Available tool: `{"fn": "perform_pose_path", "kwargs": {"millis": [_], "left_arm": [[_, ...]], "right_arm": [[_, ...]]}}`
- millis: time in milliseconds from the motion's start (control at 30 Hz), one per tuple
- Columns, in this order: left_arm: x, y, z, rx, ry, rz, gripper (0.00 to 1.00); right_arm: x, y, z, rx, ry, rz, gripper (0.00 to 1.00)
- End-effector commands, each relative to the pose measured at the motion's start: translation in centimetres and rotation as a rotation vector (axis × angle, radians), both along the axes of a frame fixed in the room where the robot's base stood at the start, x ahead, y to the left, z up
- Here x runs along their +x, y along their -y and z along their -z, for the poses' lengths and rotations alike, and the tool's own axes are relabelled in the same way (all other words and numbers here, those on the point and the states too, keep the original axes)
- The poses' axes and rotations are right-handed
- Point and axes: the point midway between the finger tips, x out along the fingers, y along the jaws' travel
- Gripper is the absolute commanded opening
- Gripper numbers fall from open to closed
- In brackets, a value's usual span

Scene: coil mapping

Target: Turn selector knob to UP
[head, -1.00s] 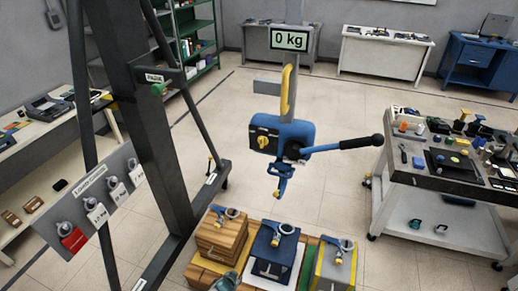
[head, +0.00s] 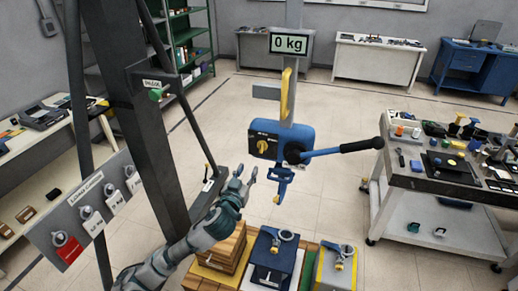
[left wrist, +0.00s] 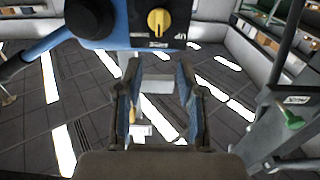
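The selector knob (head: 262,147) is yellow and sits on a dark plate on the blue hoist body (head: 297,135), which hangs from a grey post. In the left wrist view the knob (left wrist: 158,22) is at the top centre, its grip roughly vertical in the picture. An upside-down "UP" label (left wrist: 180,36) shows to its right. My left gripper (head: 247,171) is in front of and a little below-left of the hoist, apart from it. Its fingers (left wrist: 160,100) are spread with nothing between them. My right gripper is not in view.
A lever with a black grip (head: 361,146) sticks out right from the hoist, and a hook (head: 282,184) hangs below. Loads with shackles, including a blue box (head: 272,262), stand underneath. A dark frame post (head: 135,110) and a load panel (head: 88,210) stand at left.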

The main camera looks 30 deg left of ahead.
Motion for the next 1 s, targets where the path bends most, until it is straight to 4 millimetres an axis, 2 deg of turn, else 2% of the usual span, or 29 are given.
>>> {"fn": "perform_pose_path", "kwargs": {"millis": [100,300,500,700,967,1000], "left_arm": [[2.9,-0.8,-0.3,0.000,0.000,-0.002,0.39],[7.5,-1.7,-0.4,0.002,0.000,-0.002,0.39],[11.0,-2.5,-0.2,0.000,0.000,-0.002,0.39],[12.5,-3.0,-0.1,0.001,0.000,0.000,0.39],[12.7,-3.1,0.1,0.001,0.000,0.000,0.39],[12.7,-3.1,0.0,0.001,0.000,0.000,0.36]], "right_arm": [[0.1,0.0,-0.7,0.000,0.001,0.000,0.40],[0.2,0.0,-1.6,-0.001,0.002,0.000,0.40],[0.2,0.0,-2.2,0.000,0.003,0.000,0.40],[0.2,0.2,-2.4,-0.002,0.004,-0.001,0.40],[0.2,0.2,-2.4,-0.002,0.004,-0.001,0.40],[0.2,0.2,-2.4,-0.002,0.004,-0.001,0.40]]}}
